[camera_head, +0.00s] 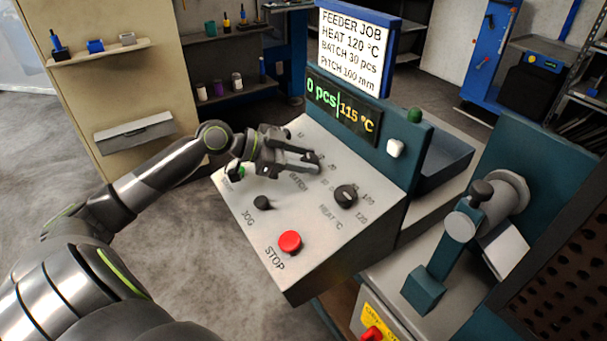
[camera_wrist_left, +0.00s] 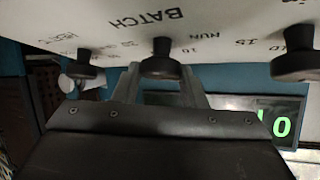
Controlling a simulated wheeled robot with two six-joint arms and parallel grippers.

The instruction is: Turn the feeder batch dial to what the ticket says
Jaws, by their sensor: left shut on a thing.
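The feeder panel (camera_head: 300,215) slopes up to a display (camera_head: 342,108) reading "0 pcs" and "115 °C". The ticket (camera_head: 353,52) above it reads heat 120 °C, batch 30 pcs, pitch 100 mm. My right gripper is not in view.
The heat dial (camera_head: 346,195) is close to the right of the gripper. Another dark dial (camera_wrist_left: 294,66) shows in the left wrist view. A red STOP button (camera_head: 290,241), a black JOG knob (camera_head: 262,203) and a green button (camera_head: 236,171) are on the nearer panel.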

